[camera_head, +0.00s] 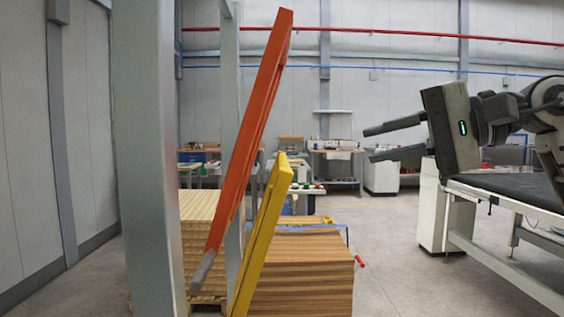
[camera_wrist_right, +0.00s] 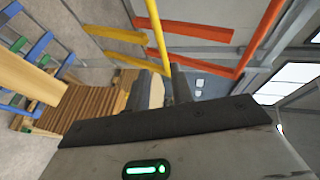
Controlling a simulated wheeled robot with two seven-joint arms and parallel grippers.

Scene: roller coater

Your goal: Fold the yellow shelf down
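The yellow shelf (camera_head: 262,235) stands tilted steeply, its top leaning right, beside the grey post in the middle of the head view. A taller orange folding piece (camera_head: 250,130) leans the same way just above and behind it. My right gripper (camera_head: 368,144) is at the right of the head view, its two fingers apart and pointing left. It is empty and clear of the yellow shelf, with a gap between them. In the right wrist view a yellow bar (camera_wrist_right: 156,35) shows beyond the fingers; I cannot tell whether it is the shelf. My left gripper is out of view.
A thick grey post (camera_head: 145,150) stands at the left front. Stacked boards (camera_head: 300,275) lie behind the shelf. A black-topped conveyor table (camera_head: 515,188) stands at the right under my right arm. Open floor lies between the boards and the table.

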